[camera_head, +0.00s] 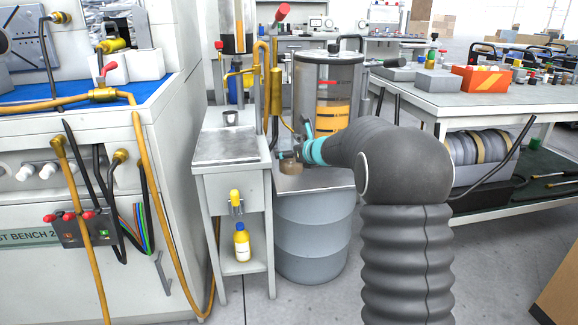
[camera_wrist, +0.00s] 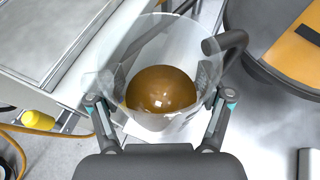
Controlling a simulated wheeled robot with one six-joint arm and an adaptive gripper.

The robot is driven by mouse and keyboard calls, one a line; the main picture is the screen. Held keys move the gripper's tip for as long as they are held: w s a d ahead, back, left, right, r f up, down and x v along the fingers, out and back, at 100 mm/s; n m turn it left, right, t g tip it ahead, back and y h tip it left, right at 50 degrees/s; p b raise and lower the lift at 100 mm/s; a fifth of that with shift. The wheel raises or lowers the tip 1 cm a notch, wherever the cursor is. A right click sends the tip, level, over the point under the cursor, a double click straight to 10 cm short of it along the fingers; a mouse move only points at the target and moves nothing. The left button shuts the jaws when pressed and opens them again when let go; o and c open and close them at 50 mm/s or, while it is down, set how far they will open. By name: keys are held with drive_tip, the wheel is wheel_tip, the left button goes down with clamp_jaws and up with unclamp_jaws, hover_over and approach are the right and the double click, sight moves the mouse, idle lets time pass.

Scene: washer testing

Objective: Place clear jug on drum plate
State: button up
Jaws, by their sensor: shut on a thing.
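The clear jug (camera_wrist: 140,50) has a dark handle and amber-brown liquid in its bottom. My gripper (camera_wrist: 161,100) is shut on it, with one finger on each side. In the head view the jug (camera_head: 290,167) is small and partly hidden by my gripper (camera_head: 299,155), near the left part of the drum plate. The drum plate (camera_head: 328,181) is a light grey square on top of a blue-grey drum (camera_head: 312,235). In the wrist view a pale surface lies beneath the jug. I cannot tell whether the jug touches the plate.
A large clear tank (camera_head: 330,77) with orange contents stands at the back of the plate. Brass pipes (camera_head: 275,95) rise behind. The plate's front right looks bare.

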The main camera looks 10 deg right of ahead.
drive_tip(key=shift+w+a+f, duration=0.25)
drive_tip(key=shift+w+f, duration=0.1)
drive_tip(key=shift+w, duration=0.1)
drive_tip(key=shift+f+b, duration=0.75)
drive_tip(key=shift+f, duration=1.2)
drive_tip(key=shift+f, duration=0.15)
drive_tip(key=o, duration=1.2)
drive_tip(key=shift+c, duration=0.2)
